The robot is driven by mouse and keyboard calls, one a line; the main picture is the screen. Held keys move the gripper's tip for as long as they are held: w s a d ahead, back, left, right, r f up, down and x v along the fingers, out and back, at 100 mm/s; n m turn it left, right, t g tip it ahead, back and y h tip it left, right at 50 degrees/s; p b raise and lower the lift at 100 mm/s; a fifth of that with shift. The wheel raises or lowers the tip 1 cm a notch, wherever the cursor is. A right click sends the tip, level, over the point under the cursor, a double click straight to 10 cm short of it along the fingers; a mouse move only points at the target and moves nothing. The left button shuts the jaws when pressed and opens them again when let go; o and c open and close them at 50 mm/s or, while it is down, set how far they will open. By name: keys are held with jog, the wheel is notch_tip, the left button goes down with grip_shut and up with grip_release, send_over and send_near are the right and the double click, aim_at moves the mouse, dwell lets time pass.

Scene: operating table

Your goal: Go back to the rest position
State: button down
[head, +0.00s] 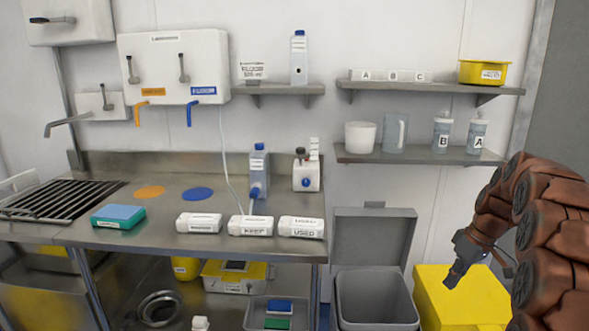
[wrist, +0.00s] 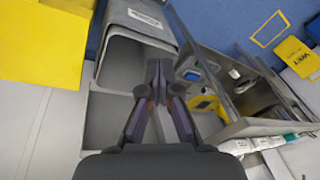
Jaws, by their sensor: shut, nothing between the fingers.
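My gripper (head: 452,278) hangs at the right in the head view, at the end of my brown-covered arm, in front of a yellow box. It points down and left and stands apart from the table. In the wrist view my gripper (wrist: 158,65) has its fingertips together with nothing between them. Behind the fingers in that view are an open grey bin (wrist: 98,125) and the edge of the steel table (wrist: 255,128).
The steel table (head: 150,236) holds bottles, white labelled packs and a green-blue sponge (head: 118,216). The open grey bin (head: 338,300) and the yellow box (head: 430,305) stand right of it. Wall shelves (head: 430,88) hold containers. Space above the bin is free.

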jog(key=s+a+r+m+g+h+p, duration=0.1)
jog(key=s+a+r+m+g+p, duration=0.15)
jog(key=s+a+r+p, duration=0.9)
jog(key=s+a+r+m+h+p, duration=0.1)
jog(key=s+a, duration=0.4)
jog(key=s, duration=0.7)
jog(key=s+a+r+m+p, duration=0.1)
jog(key=s+a+r+p, duration=0.1)
jog(key=s, duration=1.1)
jog(key=a+p, duration=0.1)
jog(key=a, duration=0.1)
jog(key=shift+s+a+r+m+h, duration=0.2)
jog(key=shift+s+a+m+h, duration=0.05)
jog(key=shift+a+m+h, duration=0.15)
